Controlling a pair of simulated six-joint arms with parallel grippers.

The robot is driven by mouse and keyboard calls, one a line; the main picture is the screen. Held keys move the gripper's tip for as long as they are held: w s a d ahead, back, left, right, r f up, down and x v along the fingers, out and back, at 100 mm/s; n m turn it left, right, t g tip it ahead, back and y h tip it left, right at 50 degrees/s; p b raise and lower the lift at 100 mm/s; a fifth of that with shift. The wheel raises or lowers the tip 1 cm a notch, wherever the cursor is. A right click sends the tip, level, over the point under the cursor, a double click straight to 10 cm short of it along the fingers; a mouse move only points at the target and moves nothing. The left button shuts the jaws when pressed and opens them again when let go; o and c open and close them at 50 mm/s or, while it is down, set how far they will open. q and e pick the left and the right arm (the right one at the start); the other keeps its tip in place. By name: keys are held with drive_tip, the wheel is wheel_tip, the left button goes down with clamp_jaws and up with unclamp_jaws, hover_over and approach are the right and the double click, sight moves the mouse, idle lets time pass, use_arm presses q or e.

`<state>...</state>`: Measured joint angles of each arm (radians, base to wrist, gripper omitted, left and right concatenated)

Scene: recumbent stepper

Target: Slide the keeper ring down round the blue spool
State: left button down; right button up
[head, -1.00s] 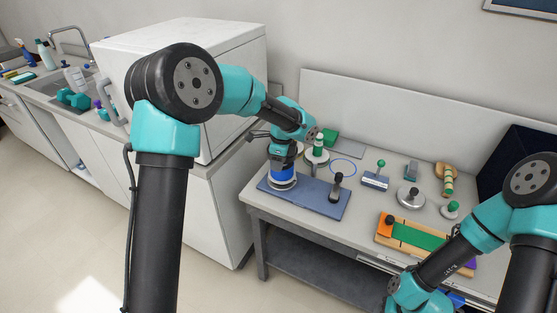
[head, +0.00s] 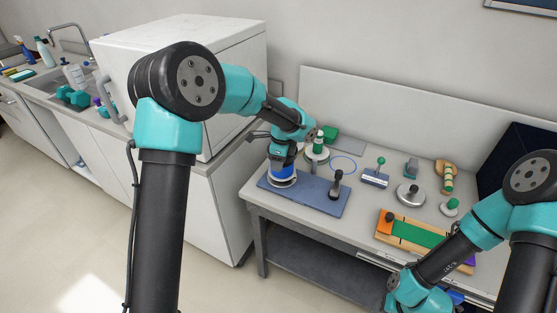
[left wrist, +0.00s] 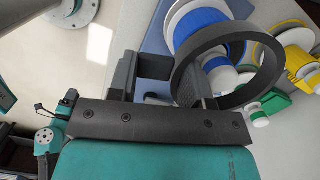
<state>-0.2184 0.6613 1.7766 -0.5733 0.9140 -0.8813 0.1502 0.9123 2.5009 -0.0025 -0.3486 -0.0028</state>
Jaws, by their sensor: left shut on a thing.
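The blue spool (head: 282,172), with white flanges, stands on the blue-grey board at the left end of the table, and it also shows at the top of the left wrist view (left wrist: 203,30). My left gripper (head: 284,150) is close above it. In the left wrist view the gripper (left wrist: 172,82) is shut on the dark grey keeper ring (left wrist: 262,82). The ring overlaps the lower right of the spool in that view, and blue and white parts show through it. I cannot tell whether it is around the spool. My right gripper is out of view.
The blue-grey board (head: 313,203) also bears a black-knobbed piece (head: 336,186). A white cabinet (head: 190,75) is at the left.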

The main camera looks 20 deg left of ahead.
use_arm(q)
drive_tip(key=shift+f, duration=0.3)
idle(0.4)
drive_tip(key=shift+c, duration=0.8)
unclamp_jaws()
drive_tip(key=shift+d+r, duration=0.2)
drive_tip(key=shift+r, duration=1.55)
drive_tip(key=shift+d+r, duration=0.2)
drive_tip(key=shift+r, duration=1.55)
wheel_tip(320, 180, up, 17)
drive_tip(key=d, duration=0.2)
drive_tip(key=shift+w+r, duration=0.15)
drive_tip(key=shift+w, duration=0.05)
